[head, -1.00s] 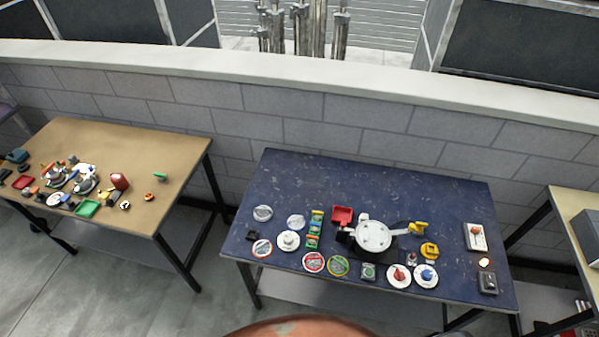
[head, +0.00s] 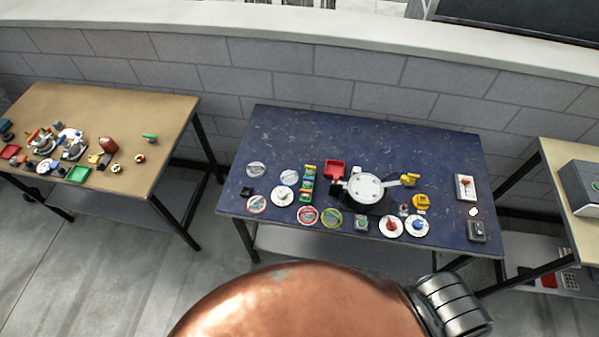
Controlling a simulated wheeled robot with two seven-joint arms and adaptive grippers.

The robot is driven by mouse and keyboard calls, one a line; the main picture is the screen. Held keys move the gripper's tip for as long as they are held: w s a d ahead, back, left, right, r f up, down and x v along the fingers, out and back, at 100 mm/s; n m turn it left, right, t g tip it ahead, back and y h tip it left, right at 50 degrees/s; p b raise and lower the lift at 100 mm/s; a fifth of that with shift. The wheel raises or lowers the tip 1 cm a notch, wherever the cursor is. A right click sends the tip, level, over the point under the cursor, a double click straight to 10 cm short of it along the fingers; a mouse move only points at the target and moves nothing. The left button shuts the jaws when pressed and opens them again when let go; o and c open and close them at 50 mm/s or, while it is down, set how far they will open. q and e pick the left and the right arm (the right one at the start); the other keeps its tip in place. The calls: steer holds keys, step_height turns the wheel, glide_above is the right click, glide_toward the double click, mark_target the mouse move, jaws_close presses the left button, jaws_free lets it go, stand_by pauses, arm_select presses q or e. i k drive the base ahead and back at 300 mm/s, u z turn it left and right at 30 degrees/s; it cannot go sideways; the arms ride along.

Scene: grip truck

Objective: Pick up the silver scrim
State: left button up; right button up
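On the dark blue table (head: 400,150) lie several round flat discs. Two have plain silver or grey rims: one at the far left (head: 257,170) and one to the right of it (head: 286,171). They are small here, and I cannot tell for certain which is the silver scrim. Neither of my grippers is in view.
Also on the blue table are a white round pan-like object (head: 366,187), a red tray (head: 335,169) and a yellow item (head: 421,201). A tan table (head: 110,105) with small objects stands left, another table (head: 565,165) right. A block wall (head: 420,80) runs behind.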

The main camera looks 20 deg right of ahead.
mark_target(256, 170)
steer(key=u, duration=1.65)
steer(key=i, duration=1.25)
